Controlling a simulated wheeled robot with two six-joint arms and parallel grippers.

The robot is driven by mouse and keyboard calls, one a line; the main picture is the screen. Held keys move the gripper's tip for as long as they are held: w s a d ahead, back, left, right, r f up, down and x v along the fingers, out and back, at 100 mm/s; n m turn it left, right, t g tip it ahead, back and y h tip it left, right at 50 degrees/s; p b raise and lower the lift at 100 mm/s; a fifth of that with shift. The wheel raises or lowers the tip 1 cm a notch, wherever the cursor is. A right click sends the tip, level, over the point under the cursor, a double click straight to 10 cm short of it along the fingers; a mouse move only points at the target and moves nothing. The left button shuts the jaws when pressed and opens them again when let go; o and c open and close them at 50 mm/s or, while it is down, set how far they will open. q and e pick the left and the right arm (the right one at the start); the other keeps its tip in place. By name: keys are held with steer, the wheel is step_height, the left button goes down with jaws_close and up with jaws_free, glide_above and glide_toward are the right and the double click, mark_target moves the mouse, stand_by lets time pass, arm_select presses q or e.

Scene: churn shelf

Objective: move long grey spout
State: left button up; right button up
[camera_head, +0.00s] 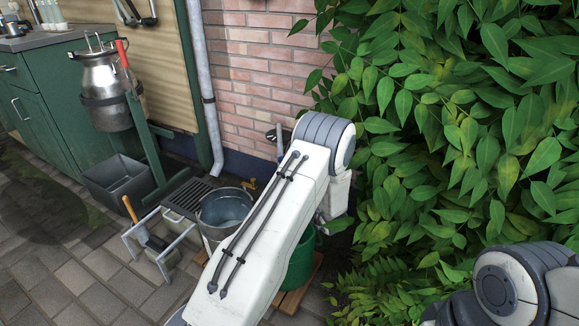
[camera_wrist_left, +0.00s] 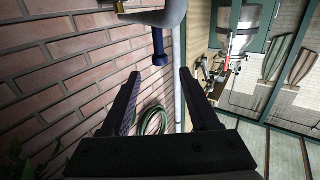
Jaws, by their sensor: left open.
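In the left wrist view, a smooth grey curved piece (camera_wrist_left: 158,15) at the top edge, cut off by the frame, may be the long grey spout. A dark blue stub (camera_wrist_left: 159,48) hangs below it, with a bit of brass (camera_wrist_left: 119,6) to its left. My left gripper (camera_wrist_left: 159,75) is open and empty, its fingers apart with the stub beyond and above the gap between their tips. In the head view my left arm hides most of this place. A small grey and black part (camera_head: 275,134) shows beside the arm at the wall; I cannot tell what it is.
A brick wall (camera_wrist_left: 60,65) runs close on the left of the wrist view, with a green hose (camera_wrist_left: 153,121) and grey drainpipe (camera_wrist_left: 179,95). In the head view, a metal bucket (camera_head: 226,206), green bucket (camera_head: 301,262), churn (camera_head: 103,82) and dense leaves (camera_head: 450,130) surround my arm.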

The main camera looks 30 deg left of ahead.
arm_select(q)
steer(key=shift+w, duration=0.1)
stand_by(0.3)
steer(key=d+r+m+t+h+p, duration=0.1)
steer(key=d+r+m+h, duration=0.45)
steer(key=d, duration=0.85)
steer(key=d+r+m+t+h+p, duration=0.1)
steer(key=d+r+m+h, duration=0.1)
steer(key=d+h, duration=0.85)
steer(key=s+d+r+m+g+h+p, duration=0.1)
steer(key=s+d+r+m+g, duration=0.2)
steer(key=s+d, duration=0.6)
steer(key=s+d+r+m+g+h+p, duration=0.15)
steer(key=s+d+m+g, duration=0.35)
steer(key=s, duration=0.6)
steer(key=s+a+r+m+g+y+p, duration=0.1)
steer(key=s+a+m+g, duration=0.15)
steer(key=s, duration=0.75)
steer(key=s+a+r+m+g+y, duration=0.1)
steer(key=s+a+y, duration=0.15)
steer(key=s, duration=0.65)
step_height(320, 180, up, 37)
steer(key=h+p, duration=0.1)
steer(key=p, duration=3.6)
steer(key=shift+w, duration=0.15)
